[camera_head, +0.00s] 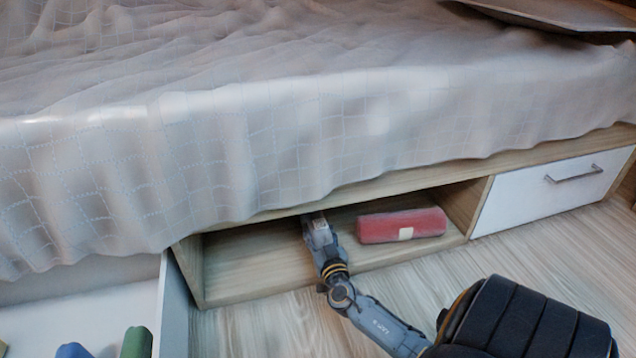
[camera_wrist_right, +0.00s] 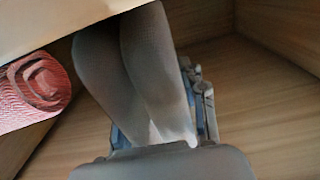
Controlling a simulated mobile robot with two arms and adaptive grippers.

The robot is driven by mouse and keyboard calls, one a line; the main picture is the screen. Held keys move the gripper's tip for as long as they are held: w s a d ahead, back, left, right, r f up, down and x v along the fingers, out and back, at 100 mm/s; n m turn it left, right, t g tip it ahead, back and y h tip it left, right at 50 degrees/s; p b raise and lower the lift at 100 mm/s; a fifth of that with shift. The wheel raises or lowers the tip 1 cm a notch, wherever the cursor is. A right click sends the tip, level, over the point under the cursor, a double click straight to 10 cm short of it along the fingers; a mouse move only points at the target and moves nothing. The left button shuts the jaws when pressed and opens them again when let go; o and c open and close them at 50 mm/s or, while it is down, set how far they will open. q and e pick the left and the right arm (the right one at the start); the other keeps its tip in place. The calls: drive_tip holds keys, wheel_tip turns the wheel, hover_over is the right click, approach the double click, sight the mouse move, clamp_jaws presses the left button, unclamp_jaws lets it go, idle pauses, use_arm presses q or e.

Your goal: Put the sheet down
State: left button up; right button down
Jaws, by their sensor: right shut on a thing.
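A grey folded or rolled sheet (camera_wrist_right: 150,75) fills the middle of the right wrist view, with a crease down its length. My right gripper (camera_wrist_right: 165,130) is shut on it, and its fingers show partly behind the sheet. In the head view my right arm reaches into the open compartment (camera_head: 255,270) under the bed. The gripper end there is mostly hidden under the bed's edge, and I cannot make out the sheet. I cannot tell whether the sheet touches the compartment floor. My left gripper is not in view.
A red roll (camera_head: 402,226) lies in the compartment right of my arm; it also shows in the wrist view (camera_wrist_right: 35,88). A closed white drawer (camera_head: 530,200) is at right. An open drawer (camera_head: 174,310) at lower left holds a blue roll (camera_head: 74,350) and a green roll (camera_head: 137,342).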

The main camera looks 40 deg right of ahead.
drive_tip(key=shift+r, duration=0.1)
drive_tip(key=c, duration=0.7)
unclamp_jaws()
drive_tip(key=shift+c, duration=0.2)
drive_tip(key=p+v, duration=0.2)
drive_tip(key=v, duration=1)
drive_tip(key=shift+p, duration=0.35)
